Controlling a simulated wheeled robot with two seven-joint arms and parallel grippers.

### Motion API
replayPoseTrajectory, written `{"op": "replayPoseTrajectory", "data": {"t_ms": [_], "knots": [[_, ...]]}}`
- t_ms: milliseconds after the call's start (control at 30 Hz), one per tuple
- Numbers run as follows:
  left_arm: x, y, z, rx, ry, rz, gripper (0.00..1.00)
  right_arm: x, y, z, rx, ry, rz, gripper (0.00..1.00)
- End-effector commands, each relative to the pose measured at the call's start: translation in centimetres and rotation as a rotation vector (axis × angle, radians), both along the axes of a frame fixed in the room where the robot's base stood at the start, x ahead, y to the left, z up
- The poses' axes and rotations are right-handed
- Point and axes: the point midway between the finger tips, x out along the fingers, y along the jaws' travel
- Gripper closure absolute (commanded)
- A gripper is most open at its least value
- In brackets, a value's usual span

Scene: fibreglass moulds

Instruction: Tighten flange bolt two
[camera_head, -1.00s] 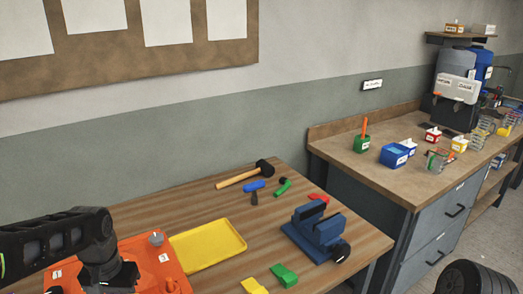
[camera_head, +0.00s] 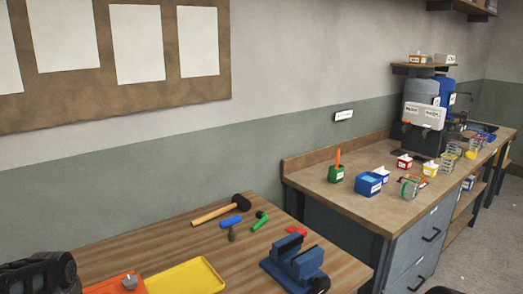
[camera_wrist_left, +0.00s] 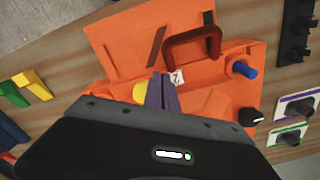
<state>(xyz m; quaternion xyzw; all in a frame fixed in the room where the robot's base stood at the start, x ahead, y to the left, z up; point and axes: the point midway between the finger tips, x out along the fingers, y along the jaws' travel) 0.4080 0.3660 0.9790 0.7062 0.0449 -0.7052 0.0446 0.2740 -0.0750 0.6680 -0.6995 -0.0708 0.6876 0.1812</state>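In the left wrist view an orange fixture (camera_wrist_left: 220,97) lies on the wooden bench, with a blue knob (camera_wrist_left: 243,70), a black knob (camera_wrist_left: 250,117) and a dark red handle-shaped part (camera_wrist_left: 193,46). My left gripper (camera_wrist_left: 162,76) is over the fixture, its fingers close together beside a small white label (camera_wrist_left: 177,77). I see nothing between the fingers; their contact with the fixture is unclear. In the head view only a corner of the fixture (camera_head: 104,287) shows, with a grey bolt-like piece (camera_head: 130,282). I cannot tell which part is flange bolt two. My right gripper is out of view.
A yellow tray (camera_head: 187,277) lies right of the fixture. Behind it are a mallet (camera_head: 222,209), a blue-handled hammer (camera_head: 231,224) and a green tool (camera_head: 261,221). A blue vise (camera_head: 295,266) stands at the bench's right. A second bench (camera_head: 350,203) holds small containers.

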Motion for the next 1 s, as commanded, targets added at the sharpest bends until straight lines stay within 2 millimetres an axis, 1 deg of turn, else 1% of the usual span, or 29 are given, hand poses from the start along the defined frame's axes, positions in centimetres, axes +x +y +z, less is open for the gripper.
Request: {"op": "replayPoseTrajectory", "data": {"t_ms": [233,467,567,667,1000], "knots": [[-0.6,0.2,0.1,0.0,-0.002,0.0,1.0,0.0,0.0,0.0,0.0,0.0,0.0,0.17],[-0.7,0.2,0.0,0.0,0.0,0.0,1.0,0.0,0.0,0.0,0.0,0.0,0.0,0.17],[-0.7,0.2,0.3,0.0,0.0,0.0,1.0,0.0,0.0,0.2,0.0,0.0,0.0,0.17],[-0.7,0.2,1.2,0.0,0.0,0.0,1.0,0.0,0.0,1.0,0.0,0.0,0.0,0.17],[-0.6,0.2,5.5,0.0,0.0,-0.001,1.0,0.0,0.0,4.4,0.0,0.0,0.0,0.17]]}}
